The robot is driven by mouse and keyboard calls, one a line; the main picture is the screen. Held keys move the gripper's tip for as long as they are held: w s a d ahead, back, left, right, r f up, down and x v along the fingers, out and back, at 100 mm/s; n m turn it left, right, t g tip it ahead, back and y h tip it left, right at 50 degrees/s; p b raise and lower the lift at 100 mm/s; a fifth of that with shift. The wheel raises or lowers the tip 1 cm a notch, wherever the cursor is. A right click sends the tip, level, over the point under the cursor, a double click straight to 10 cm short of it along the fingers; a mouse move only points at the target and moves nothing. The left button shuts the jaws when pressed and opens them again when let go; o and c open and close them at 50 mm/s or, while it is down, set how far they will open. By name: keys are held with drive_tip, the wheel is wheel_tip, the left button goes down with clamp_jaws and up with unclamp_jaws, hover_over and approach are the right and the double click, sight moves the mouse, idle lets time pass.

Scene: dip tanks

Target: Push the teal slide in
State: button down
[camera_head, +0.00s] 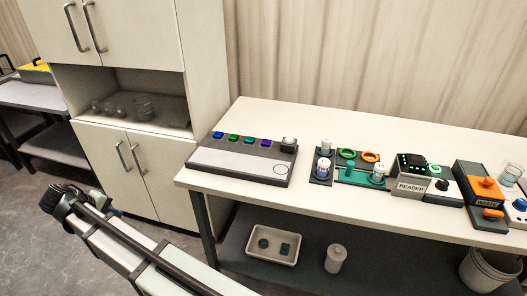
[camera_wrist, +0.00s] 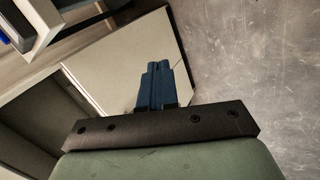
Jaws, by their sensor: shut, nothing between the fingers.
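On the table in the head view, a grey sloped box has a row of coloured tabs, and a small teal tab (camera_head: 249,140) sits between a green and a purple one. A flat teal plate (camera_head: 362,179) with a raised teal piece lies farther right, beside white-capped jars. I cannot tell which of the two is the slide, or how far in it is. My gripper (camera_wrist: 157,66) shows dark blue fingers pressed together, empty, in the wrist view. It is off the table, over the floor in front of the cabinet, well left of both teal things.
The grey box (camera_head: 240,162) stands at the table's left end. Green and orange rings, a reader (camera_head: 411,187) and an orange-topped waste box (camera_head: 484,187) stand to the right. A tall cabinet (camera_head: 130,60) is behind my arm. A white bin (camera_head: 273,245) is on the lower shelf.

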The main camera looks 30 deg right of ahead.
wheel_tip(320, 180, up, 6)
drive_tip(key=w+d+m, duration=0.1)
drive_tip(key=w+d, duration=0.1)
drive_tip(key=w+d+r+m+g+h, duration=0.1)
drive_tip(key=d+r+m, duration=0.25)
drive_tip(key=d, duration=1.05)
drive_tip(key=w+d+r+m+g+h, duration=0.15)
drive_tip(key=d+m, duration=0.25)
drive_tip(key=d, duration=1)
drive_tip(key=s+d+r+m+g, duration=0.1)
drive_tip(key=s+d+m, duration=0.4)
drive_tip(key=d, duration=0.7)
drive_tip(key=s+d+r+m+g+y, duration=0.1)
drive_tip(key=s+d+r+m+g, duration=0.15)
drive_tip(key=s+d, duration=0.75)
drive_tip(key=s+d+r+m+g, duration=0.1)
drive_tip(key=s+d+m, duration=0.3)
drive_tip(key=d, duration=1)
drive_tip(key=x, duration=0.9)
drive_tip(key=shift+w+a+f, duration=0.15)
drive_tip(key=shift+f, duration=0.05)
drive_tip(key=shift+s+d+f+t, duration=0.25)
drive_tip(key=shift+s+d, duration=0.35)
drive_tip(key=shift+s, duration=0.3)
drive_tip(key=shift+s+d, duration=0.55)
drive_tip(key=shift+s, duration=0.3)
drive_tip(key=shift+s+d, duration=0.1)
